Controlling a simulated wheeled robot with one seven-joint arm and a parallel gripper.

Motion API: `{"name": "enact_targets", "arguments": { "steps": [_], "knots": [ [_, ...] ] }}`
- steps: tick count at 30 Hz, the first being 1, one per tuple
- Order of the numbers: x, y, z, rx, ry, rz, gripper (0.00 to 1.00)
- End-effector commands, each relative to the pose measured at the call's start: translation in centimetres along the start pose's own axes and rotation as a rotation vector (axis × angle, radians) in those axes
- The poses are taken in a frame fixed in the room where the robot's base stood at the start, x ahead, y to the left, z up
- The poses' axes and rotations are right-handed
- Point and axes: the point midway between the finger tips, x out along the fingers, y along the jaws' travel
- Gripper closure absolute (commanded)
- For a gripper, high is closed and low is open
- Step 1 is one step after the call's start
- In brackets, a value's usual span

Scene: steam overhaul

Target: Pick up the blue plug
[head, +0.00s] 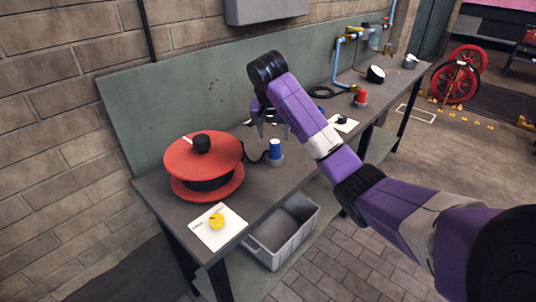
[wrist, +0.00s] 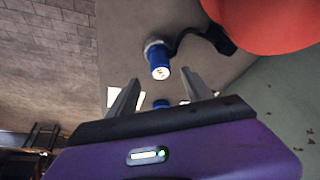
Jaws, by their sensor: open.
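The blue plug (head: 275,147) stands upright in a grey socket (head: 276,160) on the workbench, with a black cable running left from it. My gripper (head: 266,122) is open and empty, above and slightly left of the plug in the head view. In the wrist view the blue plug (wrist: 159,62) shows just beyond and between my spread fingertips (wrist: 160,80), apart from them as far as I can tell. A smaller blue patch (wrist: 160,103) shows lower between the fingers; I cannot tell what it is.
A large red disc-shaped assembly (head: 200,153) stands left of the plug. A yellow piece (head: 217,222) sits on a white card in front. A red piece (head: 361,97) and a black piece (head: 342,119) stand further right. A grey bin (head: 268,258) lies below the bench.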

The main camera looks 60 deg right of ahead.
Motion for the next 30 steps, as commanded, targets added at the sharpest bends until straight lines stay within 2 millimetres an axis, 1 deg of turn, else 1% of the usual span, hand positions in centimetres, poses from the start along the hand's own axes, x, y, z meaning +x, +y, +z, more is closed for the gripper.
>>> {"name": "enact_targets", "arguments": {
  "steps": [4, 11, 18, 21, 24, 29, 30],
  "knots": [
    [0.9, 0.2, 0.3, 0.022, -0.011, 0.011, 0.41],
    [3.2, 0.2, 0.3, 0.022, -0.010, 0.010, 0.41],
    [6.5, 0.1, 0.5, 0.021, -0.009, 0.010, 0.41],
    [7.4, 0.0, 0.5, 0.020, -0.008, 0.010, 0.41],
    [7.8, 0.0, 0.5, 0.021, -0.007, 0.007, 0.41],
    [7.8, 0.0, 0.5, 0.020, -0.007, 0.007, 0.41],
    [7.8, 0.0, 0.5, 0.020, -0.007, 0.007, 0.43]
  ]
}}
